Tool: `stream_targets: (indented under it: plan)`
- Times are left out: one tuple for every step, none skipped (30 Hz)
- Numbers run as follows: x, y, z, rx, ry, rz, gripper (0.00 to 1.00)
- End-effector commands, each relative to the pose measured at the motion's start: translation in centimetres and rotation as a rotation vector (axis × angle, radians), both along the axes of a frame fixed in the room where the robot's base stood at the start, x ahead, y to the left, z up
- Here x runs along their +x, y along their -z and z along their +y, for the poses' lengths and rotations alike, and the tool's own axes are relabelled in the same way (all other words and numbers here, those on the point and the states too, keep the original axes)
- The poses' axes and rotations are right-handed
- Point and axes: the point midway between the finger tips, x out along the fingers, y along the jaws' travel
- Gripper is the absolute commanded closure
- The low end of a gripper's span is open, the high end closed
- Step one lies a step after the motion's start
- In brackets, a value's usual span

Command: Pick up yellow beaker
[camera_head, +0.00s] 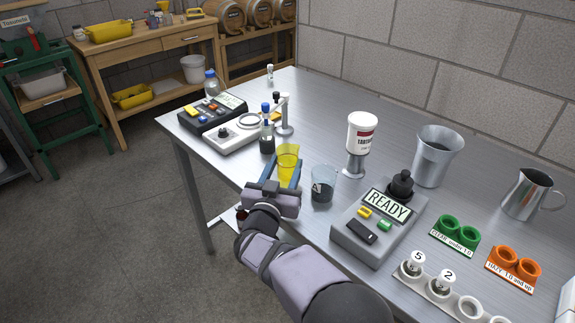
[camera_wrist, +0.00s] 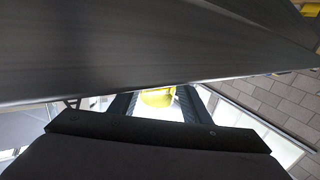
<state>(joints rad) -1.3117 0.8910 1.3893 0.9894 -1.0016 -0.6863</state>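The yellow beaker (camera_head: 288,164) stands near the table's front edge in the head view, with its lower part partly hidden by my gripper. My gripper (camera_head: 285,168) reaches in from the front with one finger on each side of it. The fingers look spread, with a narrow gap beside the beaker. In the wrist view the yellow beaker (camera_wrist: 158,97) shows between the two dark fingers of my gripper (camera_wrist: 160,95); its lower part is hidden behind the gripper body. Whether the beaker touches the table cannot be made out.
A clear beaker (camera_head: 323,184) with dark liquid stands close on the right. A dark bottle (camera_head: 267,138) with a blue cap stands behind on the left. A READY device (camera_head: 378,226), a white-topped tartaric container (camera_head: 360,135) and a metal pitcher (camera_head: 437,155) stand further right.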

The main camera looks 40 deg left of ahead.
Motion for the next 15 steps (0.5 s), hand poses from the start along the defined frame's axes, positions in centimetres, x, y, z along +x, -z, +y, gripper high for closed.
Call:
stream_targets:
  plan:
    - [0.0, 0.0, 0.0, 0.000, 0.000, 0.000, 0.79]
    - [0.0, 0.0, 0.0, 0.000, 0.000, 0.000, 0.79]
    - [0.0, 0.0, 0.0, 0.001, 0.000, -0.001, 0.79]
    - [0.0, 0.0, 0.0, 0.001, 0.000, -0.001, 0.79]
    - [0.0, 0.0, 0.0, 0.001, 0.000, -0.001, 0.79]
    - [0.0, 0.0, 0.0, 0.001, 0.000, -0.001, 0.79]
    - [0.0, 0.0, 0.0, 0.001, 0.000, -0.001, 0.79]
    - [0.0, 0.0, 0.0, 0.001, 0.000, -0.001, 0.79]
    - [0.0, -0.1, 0.0, 0.001, 0.000, -0.001, 0.79]
    - [0.0, -0.2, 0.0, 0.001, 0.000, -0.001, 0.79]
    - [0.0, -0.3, 0.0, 0.001, 0.000, -0.001, 0.79]
    - [0.0, -0.5, 0.0, 0.001, 0.000, 0.000, 0.79]
    - [0.0, -0.7, 0.0, 0.001, 0.000, -0.001, 0.79]
    - [0.0, -1.0, 0.0, 0.001, 0.000, -0.002, 0.79]
    - [0.0, -1.4, 0.0, 0.002, 0.000, -0.001, 0.79]
